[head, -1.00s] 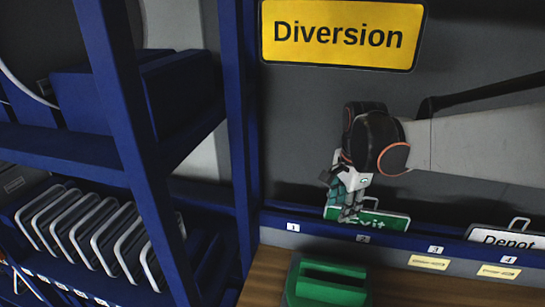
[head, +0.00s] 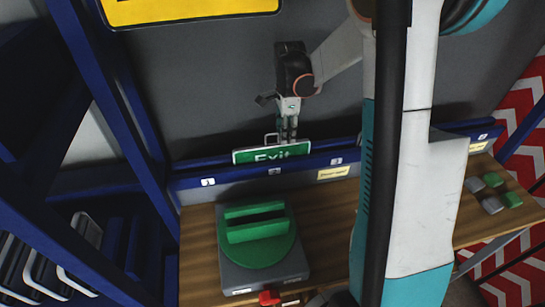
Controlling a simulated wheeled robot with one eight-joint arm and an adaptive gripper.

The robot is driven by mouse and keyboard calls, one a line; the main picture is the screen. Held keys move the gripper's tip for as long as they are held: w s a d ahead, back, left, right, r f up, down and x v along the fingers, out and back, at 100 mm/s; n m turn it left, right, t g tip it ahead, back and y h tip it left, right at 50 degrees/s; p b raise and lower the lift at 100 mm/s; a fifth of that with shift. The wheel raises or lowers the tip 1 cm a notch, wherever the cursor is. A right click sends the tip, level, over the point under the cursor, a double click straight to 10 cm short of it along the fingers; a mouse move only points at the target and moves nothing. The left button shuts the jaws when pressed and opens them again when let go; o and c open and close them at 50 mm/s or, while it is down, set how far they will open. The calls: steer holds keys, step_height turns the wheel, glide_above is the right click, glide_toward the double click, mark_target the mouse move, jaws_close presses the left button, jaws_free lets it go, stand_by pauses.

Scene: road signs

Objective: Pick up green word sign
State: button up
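The green word sign (head: 255,157) reads "Exit" in white and stands upright behind the blue rail, near the slot labelled 2. A small loop handle shows on its top edge. My gripper (head: 288,138) points down at the sign's top edge, beside the handle and just right of it. The fingertips overlap the top of the sign in the picture. The fingers look close together, but I cannot tell whether they are closed on anything.
A blue rail (head: 225,174) with numbered labels runs along the wooden bench (head: 200,235). A round green slotted stand (head: 256,240) sits on a grey base in front of the sign. My arm hides the bench's middle right. Small green and grey blocks (head: 492,195) lie at right.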

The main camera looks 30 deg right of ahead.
mark_target(285, 151)
steer(key=shift+f+b, duration=0.7)
steer(key=shift+f, duration=2.75)
jaws_close()
